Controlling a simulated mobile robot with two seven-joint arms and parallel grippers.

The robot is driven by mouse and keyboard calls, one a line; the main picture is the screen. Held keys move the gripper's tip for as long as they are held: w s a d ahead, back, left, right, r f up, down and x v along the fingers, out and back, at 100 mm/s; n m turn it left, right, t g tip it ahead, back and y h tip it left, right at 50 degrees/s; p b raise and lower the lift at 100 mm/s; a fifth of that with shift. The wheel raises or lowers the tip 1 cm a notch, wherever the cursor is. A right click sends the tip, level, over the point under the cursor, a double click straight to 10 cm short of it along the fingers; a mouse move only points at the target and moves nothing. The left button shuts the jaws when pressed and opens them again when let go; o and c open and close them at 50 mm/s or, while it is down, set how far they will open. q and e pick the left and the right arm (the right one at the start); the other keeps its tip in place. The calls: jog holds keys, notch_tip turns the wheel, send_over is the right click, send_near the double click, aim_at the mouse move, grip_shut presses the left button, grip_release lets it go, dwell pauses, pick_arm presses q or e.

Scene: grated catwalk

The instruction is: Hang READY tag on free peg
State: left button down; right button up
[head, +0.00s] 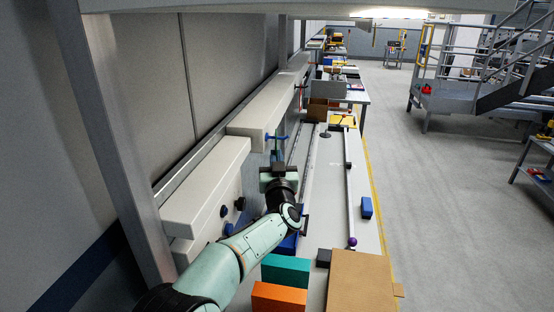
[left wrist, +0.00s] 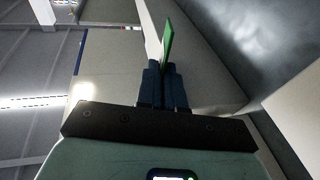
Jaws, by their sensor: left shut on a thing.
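My left gripper (head: 277,160) reaches up beside the beige wall boxes in the head view. In the left wrist view, its dark fingers (left wrist: 163,72) are shut on a thin flat tag (left wrist: 169,40), seen nearly edge-on, with a green side and a pale side. Its lettering cannot be read. A blue peg-like fitting (head: 273,137) sticks out at the end of a beige box, just above the gripper in the head view; I cannot tell whether they touch. Dark round knobs (head: 240,203) sit on the nearer box's side. My right gripper is not in view.
Below my arm, a long pale bench (head: 337,215) holds a teal block (head: 285,269), an orange block (head: 279,297), a brown board (head: 360,280) and a blue block (head: 366,207). A grey post (head: 115,130) stands at the left. Open floor (head: 430,200) lies to the right.

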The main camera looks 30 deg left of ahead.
pick_arm(q)
jog(key=c, duration=1.2)
grip_release()
jog(key=shift+s+d, duration=0.1)
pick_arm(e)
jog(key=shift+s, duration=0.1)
pick_arm(q)
jog(key=b+v, duration=0.3)
jog(key=v, duration=1)
jog(key=shift+b, duration=0.4)
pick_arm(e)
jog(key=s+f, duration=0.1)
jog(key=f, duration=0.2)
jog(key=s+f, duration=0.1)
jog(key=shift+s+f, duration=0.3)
